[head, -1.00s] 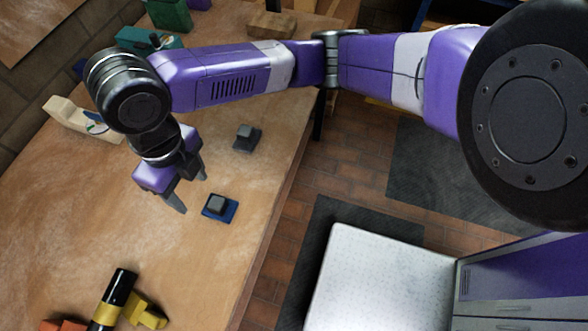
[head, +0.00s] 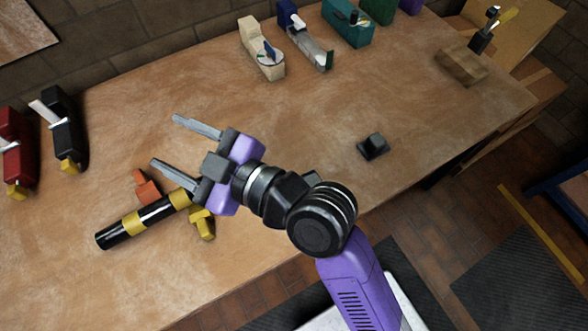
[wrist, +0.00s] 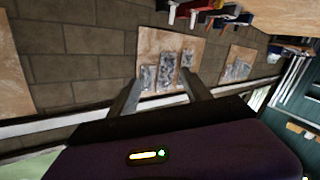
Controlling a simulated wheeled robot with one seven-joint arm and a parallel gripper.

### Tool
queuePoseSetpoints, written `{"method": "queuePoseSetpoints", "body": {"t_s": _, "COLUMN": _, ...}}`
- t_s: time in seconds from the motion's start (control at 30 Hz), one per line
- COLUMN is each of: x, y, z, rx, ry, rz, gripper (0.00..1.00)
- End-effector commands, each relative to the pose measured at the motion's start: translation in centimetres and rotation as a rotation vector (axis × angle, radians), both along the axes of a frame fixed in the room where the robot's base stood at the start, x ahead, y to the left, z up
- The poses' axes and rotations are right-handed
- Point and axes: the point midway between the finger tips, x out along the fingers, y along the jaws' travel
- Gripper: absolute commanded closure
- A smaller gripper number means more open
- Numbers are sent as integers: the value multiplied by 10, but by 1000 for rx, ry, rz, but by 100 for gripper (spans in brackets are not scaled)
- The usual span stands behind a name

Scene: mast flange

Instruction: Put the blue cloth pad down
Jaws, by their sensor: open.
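The blue cloth pad does not show in either current view; my arm may cover it in the head view. My gripper (head: 164,140) is open, with its two fingers spread and pointing left above the table. Nothing is between the fingers. In the wrist view the fingers (wrist: 160,78) also stand apart and empty, with a brick wall and pale panels beyond them. A small grey block on a dark base (head: 373,147) sits on the table, right of my wrist and well apart from the gripper.
A black cylinder with yellow bands (head: 150,219) lies on yellow and orange supports below the gripper. Red (head: 15,150) and black (head: 65,128) tools stand at the left. Cream (head: 262,52) and teal (head: 346,24) tools line the back. The wooden table's (head: 290,120) middle is clear.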

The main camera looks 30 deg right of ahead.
Motion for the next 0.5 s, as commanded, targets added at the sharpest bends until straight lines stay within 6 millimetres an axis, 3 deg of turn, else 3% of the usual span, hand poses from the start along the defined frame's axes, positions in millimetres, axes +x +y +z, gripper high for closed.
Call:
{"method": "queuePoseSetpoints", "body": {"t_s": 0.27, "x": -74, "y": -71, "z": -74, "rx": 268, "ry": 212, "rz": -341, "gripper": 43}}
{"method": "queuePoseSetpoints", "body": {"t_s": 0.5, "x": -170, "y": -142, "z": -114, "rx": 333, "ry": 292, "rz": -556, "gripper": 43}}
